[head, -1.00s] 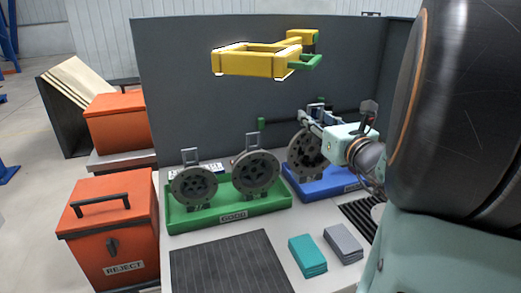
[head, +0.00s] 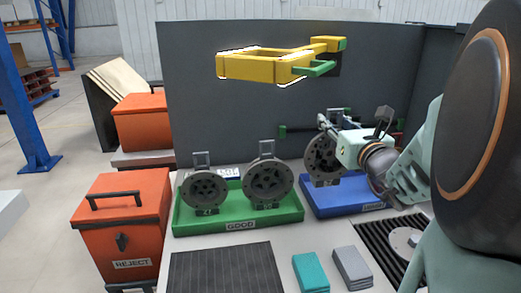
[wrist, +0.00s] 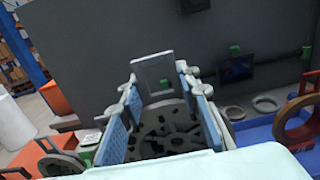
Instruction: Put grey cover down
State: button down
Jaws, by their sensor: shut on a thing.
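My gripper (head: 331,126) is shut on a grey round cover (head: 322,160) with dark holes, holding it upright by its upper part. The held cover is at the left end of the blue tray (head: 325,207); I cannot tell whether it touches the tray. In the wrist view the cover (wrist: 165,135) is between my fingers, its frame-shaped handle (wrist: 152,75) showing beyond them. Two similar grey covers, a left one (head: 204,190) and a right one (head: 268,181), stand upright in the green GOOD tray (head: 190,228).
The red REJECT bin (head: 120,225) stands at left. A yellow hook frame (head: 262,67) hangs above the trays. A teal block (head: 310,273), a grey block (head: 352,268) and a dark ribbed mat (head: 225,272) lie in front. A grey panel (head: 230,110) stands behind.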

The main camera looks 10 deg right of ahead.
jog(key=w+d+f+b, duration=0.4)
jog(key=w+d+f, duration=0.5)
jog(key=f, duration=0.3)
jog(key=shift+d+f+b, duration=0.3)
jog(key=shift+d+f, duration=0.05)
jog(key=shift+d, duration=0.25)
jog(key=shift+s, duration=0.1)
jog(key=shift+f, duration=0.2)
jog(key=c, duration=1.4)
grip_release()
jog(key=shift+c, duration=0.2)
jog(key=shift+r, duration=0.1)
